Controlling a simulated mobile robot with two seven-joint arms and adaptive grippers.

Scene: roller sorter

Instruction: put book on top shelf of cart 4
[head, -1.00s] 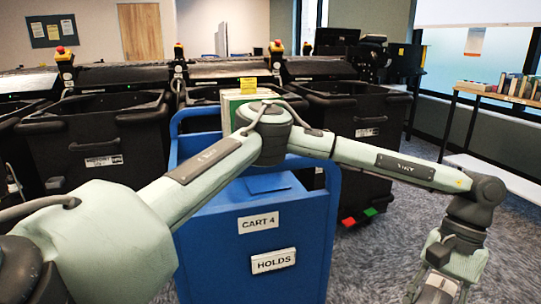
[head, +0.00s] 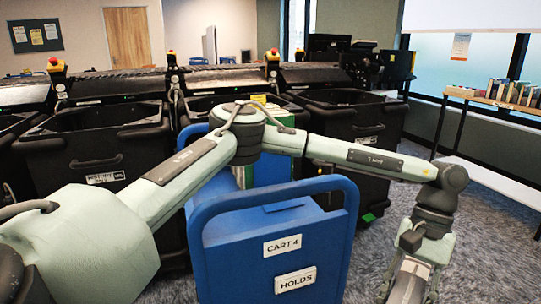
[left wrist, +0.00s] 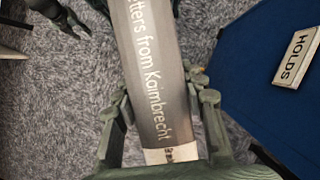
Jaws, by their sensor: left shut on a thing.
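A grey book (left wrist: 155,70) with "…tters from Kaimbrecht" on its spine is held between the fingers of my left gripper (left wrist: 163,100). In the head view my left gripper (head: 408,291) hangs at the lower right, with the book (head: 407,278) partly out of frame. It is beside cart 4 (head: 325,245), a blue cart with "CART 4" and "HOLDS" labels. The book is apart from the cart. The top of cart 4 is partly hidden by my left arm. A dark gripper, apparently my right one (left wrist: 68,18), shows at the upper left of the left wrist view; its jaws are unclear.
Green-and-white books (head: 280,117) stand upright on the cart, partly behind my arm. Black bins (head: 95,150) line the area behind it. A shelf with books (head: 495,103) stands at the right. Carpet is clear to the right of the cart.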

